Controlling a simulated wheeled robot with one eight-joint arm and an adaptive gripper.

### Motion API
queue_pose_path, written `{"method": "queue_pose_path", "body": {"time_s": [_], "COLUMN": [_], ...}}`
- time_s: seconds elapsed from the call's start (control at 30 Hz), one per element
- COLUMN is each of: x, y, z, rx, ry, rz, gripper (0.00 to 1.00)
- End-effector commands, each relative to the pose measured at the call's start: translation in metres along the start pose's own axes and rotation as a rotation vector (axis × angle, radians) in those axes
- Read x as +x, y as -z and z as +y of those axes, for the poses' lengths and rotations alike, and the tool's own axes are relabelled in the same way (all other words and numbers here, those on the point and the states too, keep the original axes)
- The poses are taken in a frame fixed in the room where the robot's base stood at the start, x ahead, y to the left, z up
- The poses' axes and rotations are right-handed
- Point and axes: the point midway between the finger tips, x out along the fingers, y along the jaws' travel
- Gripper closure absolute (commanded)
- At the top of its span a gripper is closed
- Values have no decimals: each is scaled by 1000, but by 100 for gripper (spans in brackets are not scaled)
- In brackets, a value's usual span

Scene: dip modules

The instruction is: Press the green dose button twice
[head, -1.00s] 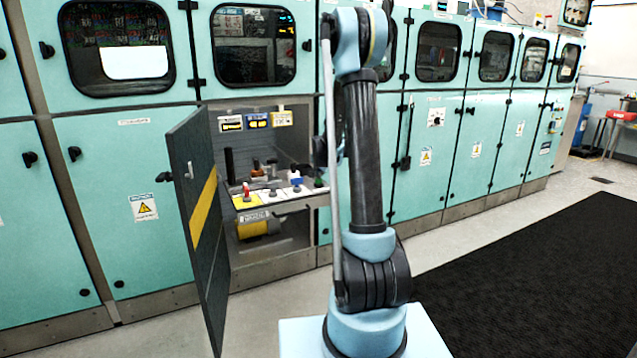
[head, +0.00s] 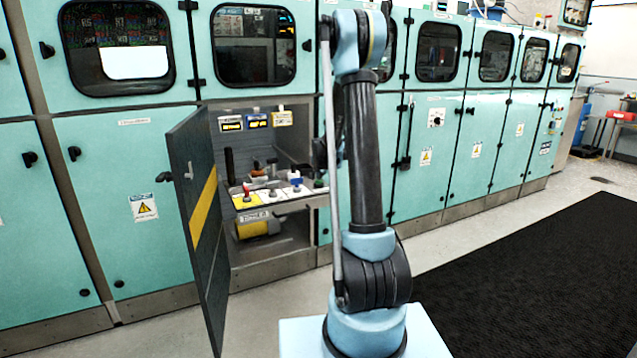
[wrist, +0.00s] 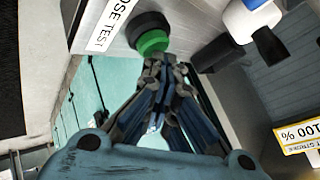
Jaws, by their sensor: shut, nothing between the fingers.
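The green dose button (wrist: 152,42) sits in a black round collar on a pale panel in the wrist view, beside a label reading "OSE TEST" (wrist: 112,22). My gripper (wrist: 164,63) is shut and empty. Its fingertips are right at the lower edge of the green button; I cannot tell whether they touch it. In the head view the green button (head: 320,183) shows small at the right end of the white shelf, partly by my arm.
A blue and white knob (wrist: 250,18) is close to the right of the button. On the shelf stand a red button (head: 246,188) and several other controls. An open cabinet door (head: 200,230) stands left of the opening. A yellow cylinder (head: 258,227) lies below the shelf.

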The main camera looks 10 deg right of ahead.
Motion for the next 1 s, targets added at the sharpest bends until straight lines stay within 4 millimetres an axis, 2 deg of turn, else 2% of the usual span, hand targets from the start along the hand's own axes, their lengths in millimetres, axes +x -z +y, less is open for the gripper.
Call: {"method": "queue_pose_path", "body": {"time_s": [1.0], "x": [-18], "y": [12], "z": [-12], "rx": [0], "ry": [0], "rz": [0], "gripper": [100]}}
